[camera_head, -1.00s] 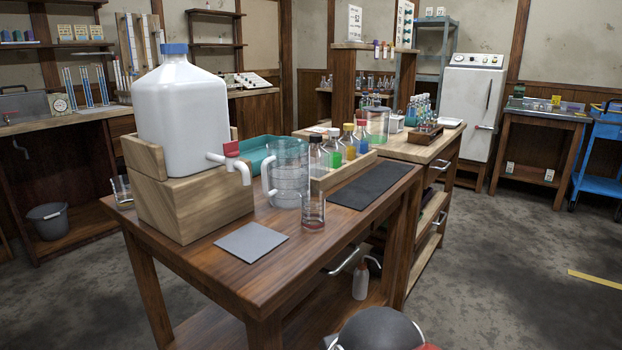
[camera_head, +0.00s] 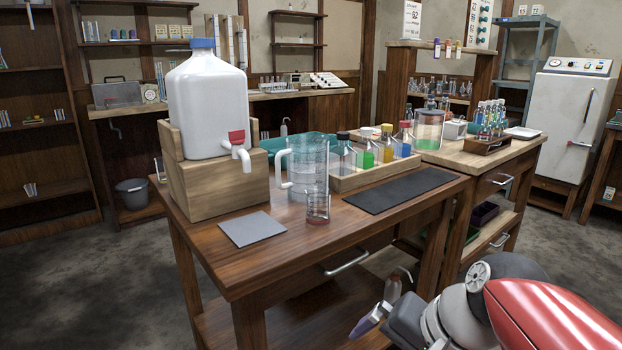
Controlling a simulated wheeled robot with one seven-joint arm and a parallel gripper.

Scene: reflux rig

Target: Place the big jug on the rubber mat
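The big jug (camera_head: 307,168) is a clear, graduated vessel with a white handle on its left. It stands upright on the wooden table (camera_head: 290,262), right of the white carboy and apart from the mat. The black rubber mat (camera_head: 385,194) lies flat and bare near the table's right end. A small glass beaker (camera_head: 317,207) stands close in front of the jug and covers part of its base. My gripper (camera_head: 367,320) shows partly at the bottom right, low in front of the table and away from the jug. Its finger gap cannot be made out.
A large white carboy (camera_head: 205,108) with a red-handled tap sits on a wooden block at left. A grey square pad (camera_head: 252,229) lies in front. A wooden rack (camera_head: 375,173) of coloured bottles stands behind the mat. A teal tray (camera_head: 310,143) is behind the jug.

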